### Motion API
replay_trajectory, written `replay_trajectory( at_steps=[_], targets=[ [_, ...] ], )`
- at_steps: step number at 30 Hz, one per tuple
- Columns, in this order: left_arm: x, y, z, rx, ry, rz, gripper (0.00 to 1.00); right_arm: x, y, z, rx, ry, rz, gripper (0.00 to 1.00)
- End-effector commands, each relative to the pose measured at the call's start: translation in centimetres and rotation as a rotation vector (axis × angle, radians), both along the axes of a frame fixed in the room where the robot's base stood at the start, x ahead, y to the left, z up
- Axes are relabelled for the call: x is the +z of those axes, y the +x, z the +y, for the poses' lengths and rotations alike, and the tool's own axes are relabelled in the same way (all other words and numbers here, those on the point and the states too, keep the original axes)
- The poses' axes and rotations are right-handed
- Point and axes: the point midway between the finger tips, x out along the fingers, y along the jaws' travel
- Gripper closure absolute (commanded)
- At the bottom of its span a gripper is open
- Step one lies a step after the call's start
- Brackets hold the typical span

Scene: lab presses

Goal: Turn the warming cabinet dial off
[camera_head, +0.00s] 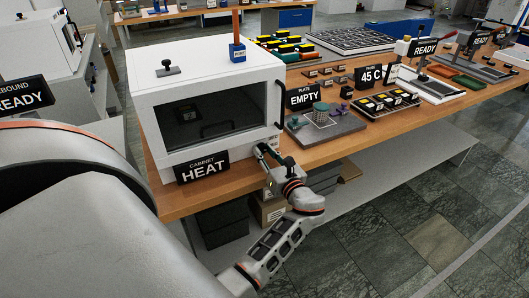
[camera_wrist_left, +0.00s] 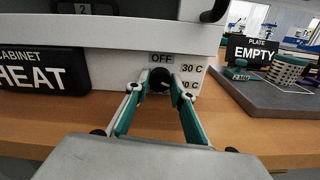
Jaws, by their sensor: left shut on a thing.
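The white warming cabinet (camera_head: 205,95) stands at the left end of the wooden bench, with a dark window in its door. Its black dial (camera_wrist_left: 160,78) is low on the front, at the right, and in the wrist view sits under an OFF label with 30 C to its right. A lower label is partly hidden. My left gripper (camera_wrist_left: 160,90) has its two green-edged fingers closed around the dial. In the head view the gripper (camera_head: 264,153) is at the cabinet's lower right corner and hides the dial. The dial's pointing direction cannot be told.
A CABINET HEAT sign (camera_head: 202,167) stands left of the dial. To the right are a PLATE EMPTY sign (camera_head: 301,97) and a grey plate (camera_head: 345,127) with small pieces. The cabinet's black door handle (camera_head: 279,103) is above my gripper. A shelf with boxes is below the bench.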

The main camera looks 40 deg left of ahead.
Motion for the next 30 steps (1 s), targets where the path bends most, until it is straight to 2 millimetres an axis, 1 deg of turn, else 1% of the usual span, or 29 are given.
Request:
replay_trajectory(
  at_steps=[1,2,10,13,17,24,27,30],
  targets=[
    [0.0,0.0,0.1,0.001,0.0,0.0,0.74,0.1,0.0,0.0,0.0,0.0,-0.001,0.6],
    [0.0,0.0,0.1,0.001,0.0,0.0,0.7,0.1,0.0,0.0,0.0,0.0,-0.001,0.6],
    [0.0,0.0,0.0,0.001,0.0,0.0,0.7,0.2,0.1,0.0,0.0,0.001,-0.004,0.6],
    [0.0,-0.1,-0.3,0.0,-0.001,0.0,0.7,0.1,0.1,-0.1,0.0,-0.002,-0.002,0.6],
    [-0.1,-0.7,-1.6,0.0,-0.001,0.002,0.7,0.1,0.0,-0.1,0.0,-0.001,-0.001,0.6],
    [-0.1,-2.2,-5.2,-0.001,-0.003,0.001,0.7,0.1,0.1,0.0,-0.001,0.0,-0.002,0.6],
    [0.0,-2.6,-6.2,0.001,0.0,0.001,0.7,0.1,0.1,0.0,-0.001,0.0,-0.002,0.6],
    [0.0,-2.8,-6.7,0.001,0.0,0.0,0.7,0.1,0.1,0.0,0.0,0.001,-0.002,0.6]
  ],
)
